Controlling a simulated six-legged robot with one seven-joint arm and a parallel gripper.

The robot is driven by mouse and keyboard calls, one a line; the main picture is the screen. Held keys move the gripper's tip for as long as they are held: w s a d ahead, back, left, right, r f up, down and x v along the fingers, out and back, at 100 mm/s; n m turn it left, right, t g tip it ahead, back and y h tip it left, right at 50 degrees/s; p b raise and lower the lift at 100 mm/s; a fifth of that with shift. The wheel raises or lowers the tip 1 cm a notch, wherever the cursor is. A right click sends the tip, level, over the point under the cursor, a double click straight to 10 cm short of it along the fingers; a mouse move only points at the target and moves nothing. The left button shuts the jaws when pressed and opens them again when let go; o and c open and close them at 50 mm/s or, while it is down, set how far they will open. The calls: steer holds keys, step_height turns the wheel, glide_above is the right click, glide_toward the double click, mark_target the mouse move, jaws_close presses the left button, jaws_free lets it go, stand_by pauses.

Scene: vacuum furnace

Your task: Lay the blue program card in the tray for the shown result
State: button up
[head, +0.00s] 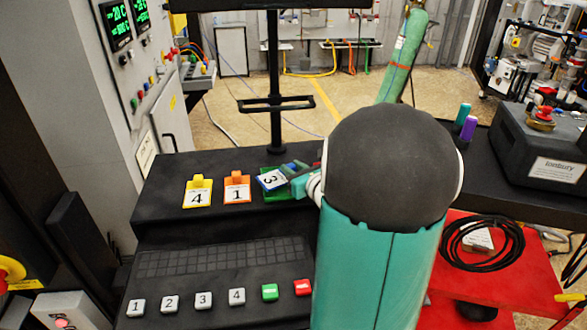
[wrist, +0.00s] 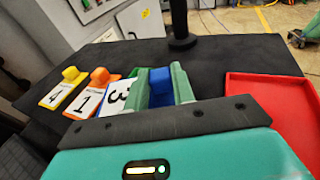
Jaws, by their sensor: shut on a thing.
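The blue program card (head: 271,180), marked 3, is at my gripper (head: 296,178), right of the other cards. In the wrist view its white face (wrist: 120,96) shows partly, and its blue grip block (wrist: 160,82) is between the green fingers of my gripper (wrist: 162,84). My gripper is shut on this block. The card looks slightly tilted; I cannot tell whether it touches what is below. A green flat piece (head: 281,196) shows under or behind it. A red tray (wrist: 265,88) lies right of my gripper in the wrist view; my arm hides that area in the head view.
An orange card (head: 237,189) marked 1 and a yellow card (head: 198,192) marked 4 lie left on the black table. A black stand post (head: 274,75) rises behind. Keys and numbered buttons (head: 203,300) are in front. A grey box (head: 545,145) stands at right.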

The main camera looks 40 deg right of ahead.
steer(key=shift+f, duration=0.4)
steer(key=o, duration=1)
steer(key=shift+c, duration=0.2)
